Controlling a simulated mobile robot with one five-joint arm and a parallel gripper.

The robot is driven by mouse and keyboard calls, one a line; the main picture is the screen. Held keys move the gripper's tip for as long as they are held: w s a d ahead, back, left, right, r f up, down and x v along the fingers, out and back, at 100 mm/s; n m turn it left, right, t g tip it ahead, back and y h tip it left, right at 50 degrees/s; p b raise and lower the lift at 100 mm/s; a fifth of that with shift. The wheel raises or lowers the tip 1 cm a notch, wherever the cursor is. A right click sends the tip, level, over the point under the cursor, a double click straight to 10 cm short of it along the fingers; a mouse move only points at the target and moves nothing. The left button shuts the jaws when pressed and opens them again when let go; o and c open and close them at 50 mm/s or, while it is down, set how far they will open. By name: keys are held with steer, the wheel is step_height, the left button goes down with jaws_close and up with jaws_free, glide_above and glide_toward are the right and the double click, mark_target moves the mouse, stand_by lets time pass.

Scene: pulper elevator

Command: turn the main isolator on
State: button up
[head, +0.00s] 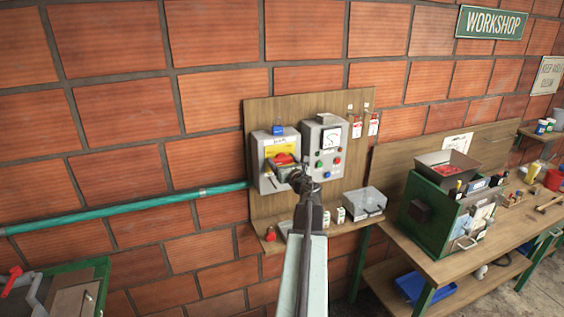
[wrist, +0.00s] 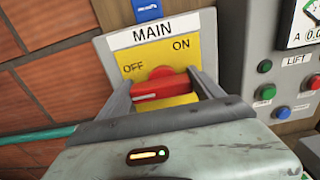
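The main isolator is a grey box (wrist: 195,25) with a yellow plate (wrist: 130,55) marked MAIN, OFF at upper left and ON at upper right. Its red handle (wrist: 160,88) lies nearly level across the plate, tilted slightly. In the head view the isolator (head: 261,163) is on the left of a wooden wall board, its handle partly behind my gripper (head: 299,177). In the wrist view my gripper (wrist: 163,88) is open, with one finger beside each end of the handle. Whether the fingers touch it is unclear.
A grey lift control box (head: 326,150) with a dial and buttons is close on the right. A blue padlock-like item (head: 278,130) is on top of the isolator. A small shelf with bottles is below. A green pipe (head: 130,208) runs left; a workbench (head: 450,258) stands right.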

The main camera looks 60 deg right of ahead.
steer(key=c, duration=0.6)
steer(key=shift+o, duration=0.2)
steer(key=shift+m, duration=0.3)
steer(key=m, duration=0.3)
steer(key=shift+d, duration=0.1)
steer(key=m, duration=0.4)
steer(key=shift+s+d+r, duration=0.1)
steer(key=m, duration=0.5)
steer(key=shift+s+d, duration=0.1)
steer(key=m, duration=0.5)
steer(key=shift+d, duration=0.1)
steer(key=shift+m, duration=0.3)
